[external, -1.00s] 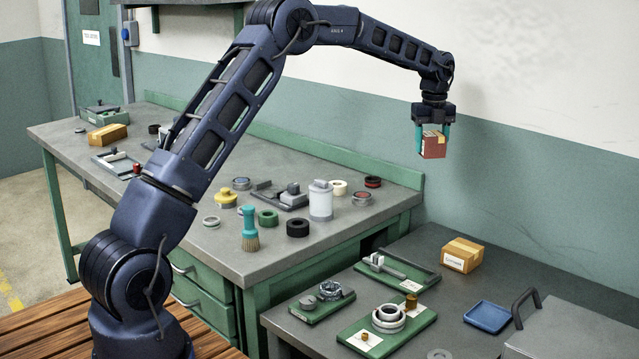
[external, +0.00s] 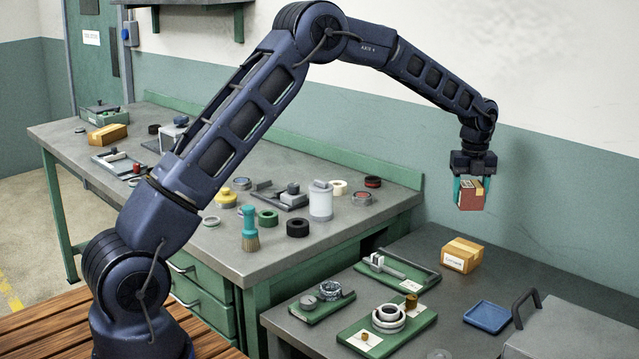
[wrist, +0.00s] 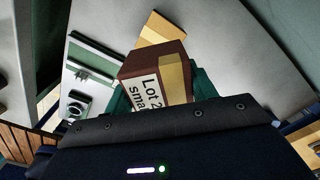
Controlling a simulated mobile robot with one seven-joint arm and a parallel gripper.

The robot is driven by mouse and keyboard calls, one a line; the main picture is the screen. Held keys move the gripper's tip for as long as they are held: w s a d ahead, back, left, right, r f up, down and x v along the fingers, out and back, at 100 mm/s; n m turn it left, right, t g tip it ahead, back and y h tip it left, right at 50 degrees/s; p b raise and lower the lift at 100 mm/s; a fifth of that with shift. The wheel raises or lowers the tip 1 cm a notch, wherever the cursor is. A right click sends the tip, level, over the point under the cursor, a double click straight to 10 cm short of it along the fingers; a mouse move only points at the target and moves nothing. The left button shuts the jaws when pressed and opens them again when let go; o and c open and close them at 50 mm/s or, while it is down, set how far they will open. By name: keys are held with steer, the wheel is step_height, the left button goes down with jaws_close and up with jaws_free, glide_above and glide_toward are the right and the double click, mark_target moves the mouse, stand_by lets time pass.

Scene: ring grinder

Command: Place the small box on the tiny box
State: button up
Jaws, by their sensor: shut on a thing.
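My gripper (external: 470,191) is shut on a red-brown box with a tan strip, the small box (external: 471,200), and holds it in the air above the lower right bench. In the wrist view the small box (wrist: 153,68) shows a label partly reading "Lot 2" and "sma". A tan cardboard box (external: 461,256) with a white label, too small to read, sits on that bench, below the held box and apart from it. In the wrist view a tan box (wrist: 162,27) shows partly behind the held box. I cannot tell for sure which box is the tiny box.
Near the tan box are a green tray with a metal tool (external: 398,271), a green board with rings (external: 388,331) and a blue tray (external: 488,317). A grey case with a handle (external: 570,330) stands front right. Another tan box (external: 107,135) lies on the far left bench.

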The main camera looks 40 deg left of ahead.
mark_target(463, 247)
step_height(463, 247, down, 12)
steer(key=shift+r, duration=0.15)
stand_by(0.4)
steer(key=o, duration=1.2)
steer(key=shift+c, duration=0.2)
